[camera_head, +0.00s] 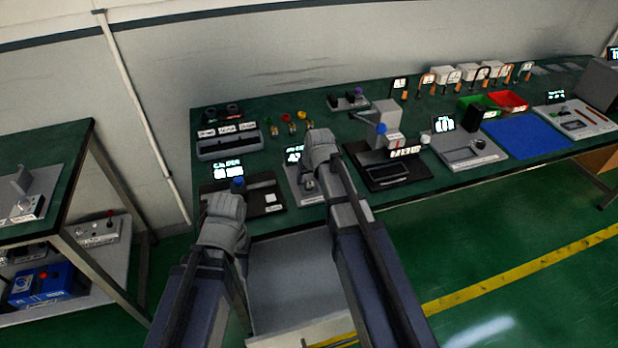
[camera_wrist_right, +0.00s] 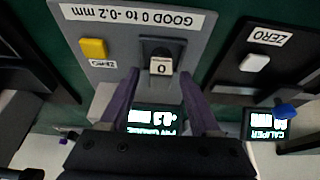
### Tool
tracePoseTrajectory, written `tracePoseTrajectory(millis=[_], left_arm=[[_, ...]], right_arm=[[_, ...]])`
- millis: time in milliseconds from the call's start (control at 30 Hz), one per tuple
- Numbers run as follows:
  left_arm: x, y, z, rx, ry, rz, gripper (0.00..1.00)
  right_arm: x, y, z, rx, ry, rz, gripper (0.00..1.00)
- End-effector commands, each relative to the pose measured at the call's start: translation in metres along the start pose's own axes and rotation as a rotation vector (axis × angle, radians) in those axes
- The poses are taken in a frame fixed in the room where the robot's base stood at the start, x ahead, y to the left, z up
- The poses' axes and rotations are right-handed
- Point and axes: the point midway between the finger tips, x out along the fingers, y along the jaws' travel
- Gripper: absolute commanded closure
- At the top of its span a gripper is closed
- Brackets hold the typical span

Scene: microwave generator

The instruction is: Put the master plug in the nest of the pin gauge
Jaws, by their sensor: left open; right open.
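The pin gauge (camera_head: 304,193) is a grey station on the bench with a lit display. In the right wrist view its grey panel (camera_wrist_right: 205,40) shows upside down, with a yellow zero button and a dark recess (camera_wrist_right: 158,45). A small pale piece marked 0 (camera_wrist_right: 159,66) sits at that recess; I cannot tell for sure whether it is the master plug. My right gripper (camera_wrist_right: 160,77) is open, its purple fingers on either side of the marked piece, not visibly closed on it. My left gripper (camera_head: 225,205) is open in front of the caliper station.
The caliper station (camera_head: 270,199) stands left of the pin gauge; a dark station (camera_head: 385,178) with a display stands to its right. A grey bin rack (camera_head: 230,146) and several coloured plugs (camera_head: 285,117) lie behind. A blue mat (camera_head: 525,135) is farther right.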

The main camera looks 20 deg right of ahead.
Motion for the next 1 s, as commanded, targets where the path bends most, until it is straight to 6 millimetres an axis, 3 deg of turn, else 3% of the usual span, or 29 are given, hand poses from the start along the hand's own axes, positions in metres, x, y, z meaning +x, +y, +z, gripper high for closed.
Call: tracePoseTrajectory(millis=[633, 800, 1000], left_arm=[[-0.098, -0.009, 0.006, 0.001, 0.0, 0.0, 0.55], [-0.111, -0.011, 0.006, 0.001, 0.0, 0.0, 0.55], [-0.111, -0.011, 0.006, 0.002, 0.0, 0.0, 0.55]], right_arm=[[-0.106, 0.0, -0.002, 0.0, 0.0, 0.0, 0.36], [-0.12, 0.0, -0.001, 0.0, 0.0, 0.0, 0.36], [-0.121, -0.003, 0.002, -0.004, -0.005, -0.001, 0.36]])
